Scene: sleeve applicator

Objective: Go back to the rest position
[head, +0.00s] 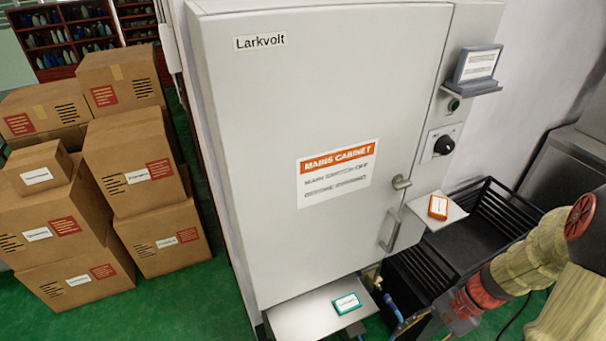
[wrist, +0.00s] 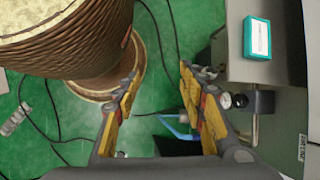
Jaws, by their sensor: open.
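My gripper (wrist: 158,85) is open in the wrist view, with nothing between its yellow-padded fingers. It points down toward the green floor (wrist: 165,35), left of a grey shelf that carries a teal box (wrist: 257,38). In the head view my arm comes in from the lower right, and the fingertips are not clear there. The teal box also shows in the head view (head: 346,303), lying on the grey shelf (head: 300,322) below the cabinet door.
The large grey Larkvolt cabinet (head: 310,90) fills the middle. An orange box (head: 438,207) lies on a small side shelf beside a black rack (head: 490,215). Cardboard boxes (head: 135,150) are stacked left. A cable reel (wrist: 70,45) and loose cables are near my gripper in the wrist view.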

